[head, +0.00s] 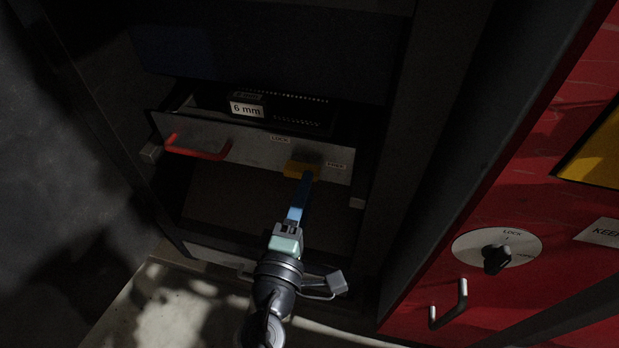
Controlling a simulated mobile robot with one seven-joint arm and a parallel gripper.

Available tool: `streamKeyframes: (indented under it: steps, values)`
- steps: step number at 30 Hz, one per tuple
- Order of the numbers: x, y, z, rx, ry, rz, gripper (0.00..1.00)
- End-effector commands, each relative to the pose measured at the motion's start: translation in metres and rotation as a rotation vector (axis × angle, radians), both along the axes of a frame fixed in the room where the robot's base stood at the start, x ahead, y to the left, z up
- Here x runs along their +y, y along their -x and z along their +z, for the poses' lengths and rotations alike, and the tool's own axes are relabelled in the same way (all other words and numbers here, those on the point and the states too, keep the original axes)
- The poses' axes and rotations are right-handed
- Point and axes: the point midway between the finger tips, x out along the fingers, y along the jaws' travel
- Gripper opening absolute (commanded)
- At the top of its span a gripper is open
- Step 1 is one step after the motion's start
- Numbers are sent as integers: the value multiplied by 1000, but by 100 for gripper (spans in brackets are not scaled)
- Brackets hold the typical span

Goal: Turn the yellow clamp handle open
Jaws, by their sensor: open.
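The yellow clamp handle (298,168) is on the grey front of a drawer (250,150), right of its middle. A small label reading LOCK (280,139) is above it, and another label, hard to read, (337,166) is to its right. My gripper (304,182) reaches up from below with its blue fingers at the handle's lower right side. The fingers are open, but their gap is hard to see. Part of the handle is hidden behind the fingertips, and I cannot tell whether they touch it.
A red pull handle (197,149) is on the drawer's left. The drawer stands partly out, with a dark item labelled 6 mm (247,109) in it. Dark cabinet posts flank it. A red panel (530,200) with a black knob (496,259) and a metal handle (450,305) is at right.

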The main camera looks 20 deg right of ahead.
Motion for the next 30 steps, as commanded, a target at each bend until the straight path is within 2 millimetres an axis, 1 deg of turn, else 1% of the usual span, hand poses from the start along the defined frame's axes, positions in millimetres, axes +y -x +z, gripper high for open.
streamKeyframes:
  steps: [1,6,9,12,18,30]
  values:
    - [8,10,0,5,0,4,52]
    - [28,42,1,4,0,3,52]
    - [39,58,0,4,-1,3,52]
    - [47,69,0,3,-1,2,52]
    - [54,79,0,-1,-1,0,52]
    - [54,80,0,-1,-1,0,52]
